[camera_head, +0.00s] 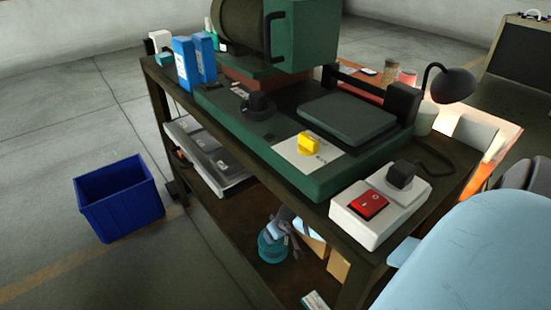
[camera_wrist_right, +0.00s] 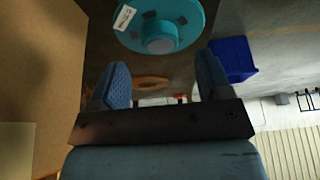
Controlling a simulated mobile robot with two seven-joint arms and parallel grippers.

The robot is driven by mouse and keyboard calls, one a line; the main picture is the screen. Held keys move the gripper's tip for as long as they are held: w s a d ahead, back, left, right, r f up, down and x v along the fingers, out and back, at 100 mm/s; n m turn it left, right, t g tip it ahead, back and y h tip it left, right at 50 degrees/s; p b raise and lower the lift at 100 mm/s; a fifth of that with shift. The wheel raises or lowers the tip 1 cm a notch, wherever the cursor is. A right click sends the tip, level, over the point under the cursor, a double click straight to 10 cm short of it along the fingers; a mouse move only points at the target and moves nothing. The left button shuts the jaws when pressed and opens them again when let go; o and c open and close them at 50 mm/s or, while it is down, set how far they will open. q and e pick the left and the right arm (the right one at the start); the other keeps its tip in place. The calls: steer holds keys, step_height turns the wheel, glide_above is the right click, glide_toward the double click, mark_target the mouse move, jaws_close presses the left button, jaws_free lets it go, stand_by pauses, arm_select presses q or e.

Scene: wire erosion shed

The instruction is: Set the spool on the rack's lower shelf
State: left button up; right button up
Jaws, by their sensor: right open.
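The teal spool (camera_head: 272,245) is on the brown lower shelf (camera_head: 235,222) of the dark bench rack, near its right end. It shows in the right wrist view (camera_wrist_right: 185,12) as a round flange with a hub and a white label. My right gripper (camera_head: 284,222) reaches in under the tabletop, close to the spool. In the right wrist view its blue fingers (camera_wrist_right: 162,68) are apart with nothing between them. The spool lies just beyond the fingertips; whether they touch it I cannot tell. My left gripper is out of view.
A grey tray (camera_head: 205,153) sits under the top at the left. Brown boxes (camera_head: 338,265) stand right of the spool. The top holds a green machine (camera_head: 280,130) and a red-switch box (camera_head: 368,207). A blue bin (camera_head: 118,200) stands on the floor at the left.

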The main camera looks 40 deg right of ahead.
steer(key=p+v, duration=0.1)
steer(key=v, duration=0.7)
steer(key=shift+p, duration=0.4)
